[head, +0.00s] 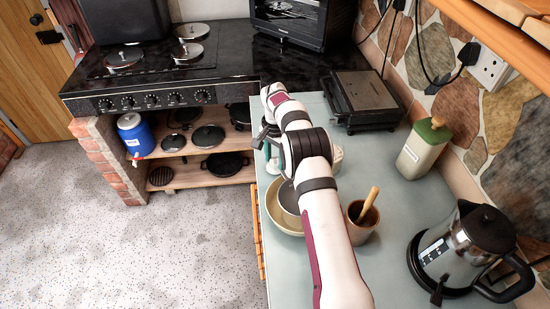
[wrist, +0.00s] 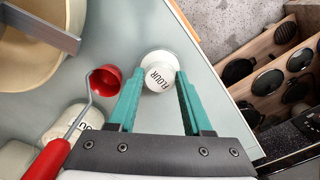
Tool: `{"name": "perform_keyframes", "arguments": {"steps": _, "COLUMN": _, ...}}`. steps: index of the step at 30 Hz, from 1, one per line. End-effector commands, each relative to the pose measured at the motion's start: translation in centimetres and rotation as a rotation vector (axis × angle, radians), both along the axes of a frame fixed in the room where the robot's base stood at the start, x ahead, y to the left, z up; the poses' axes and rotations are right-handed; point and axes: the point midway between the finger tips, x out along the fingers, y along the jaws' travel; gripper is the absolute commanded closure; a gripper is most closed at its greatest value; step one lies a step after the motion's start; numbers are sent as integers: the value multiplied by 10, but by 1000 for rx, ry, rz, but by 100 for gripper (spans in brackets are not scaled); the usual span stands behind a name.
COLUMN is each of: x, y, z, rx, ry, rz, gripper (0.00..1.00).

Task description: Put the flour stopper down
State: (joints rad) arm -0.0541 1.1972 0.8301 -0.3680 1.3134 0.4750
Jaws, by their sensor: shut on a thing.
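The flour stopper (wrist: 158,78) is white with dark FLOUR lettering and a wider round end. In the wrist view it sits between the teal fingers of my gripper (wrist: 160,92), which is shut on it. Whether the stopper touches the worktop beneath cannot be told. In the head view my arm hides the stopper and most of the gripper; a bit of teal finger (head: 274,160) shows at the worktop's left edge.
A red cup (wrist: 104,82), a red-handled tool (wrist: 52,158) and a white lettered container (wrist: 72,122) lie close by. A cream bowl (head: 272,213), brown pot (head: 361,222), kettle (head: 462,252), green-lidded container (head: 424,150) and black appliance (head: 364,98) stand on the worktop (head: 395,205).

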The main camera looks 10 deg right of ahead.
Motion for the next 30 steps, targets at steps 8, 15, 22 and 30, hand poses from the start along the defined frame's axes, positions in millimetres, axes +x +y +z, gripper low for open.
{"name": "perform_keyframes", "arguments": {"steps": 8, "x": 0, "y": 0, "z": -1, "rx": 0, "ry": -1, "rz": 0, "gripper": 100}}
{"name": "perform_keyframes", "arguments": {"steps": 15, "x": 0, "y": 0, "z": -1, "rx": 0, "ry": -1, "rz": 0, "gripper": 20}}
{"name": "perform_keyframes", "arguments": {"steps": 22, "x": 1, "y": 0, "z": 0, "rx": 0, "ry": -1, "rz": 1, "gripper": 20}}
{"name": "perform_keyframes", "arguments": {"steps": 30, "x": 1, "y": 0, "z": 62, "rx": 0, "ry": -6, "rz": 1, "gripper": 20}}
